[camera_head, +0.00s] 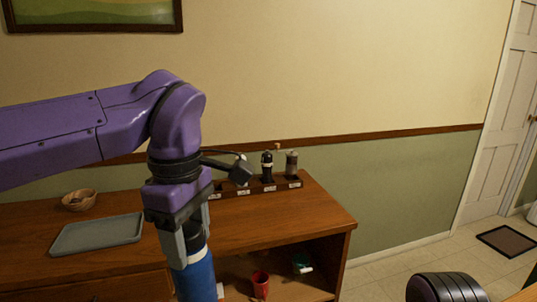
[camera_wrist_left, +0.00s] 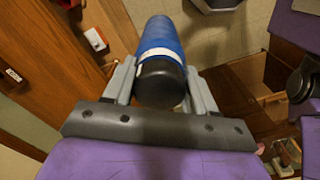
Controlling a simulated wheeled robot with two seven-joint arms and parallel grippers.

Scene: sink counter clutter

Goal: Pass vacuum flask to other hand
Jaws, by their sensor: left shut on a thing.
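The vacuum flask (camera_head: 196,277) is a blue cylinder with a pale band. In the head view it hangs upright below my left gripper (camera_head: 187,240), in front of the wooden counter, and its lower end is cut off by the frame. In the left wrist view the blue flask (camera_wrist_left: 160,40) shows its black end and white band. My left gripper (camera_wrist_left: 160,85) is shut on it, with one grey finger on each side. My right gripper cannot be made out in either view.
A grey tray (camera_head: 97,234) and a wooden bowl (camera_head: 79,200) are on the counter at left. A dark rack (camera_head: 255,187) with bottles stands at its back. A red cup (camera_head: 260,284) sits on the lower shelf.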

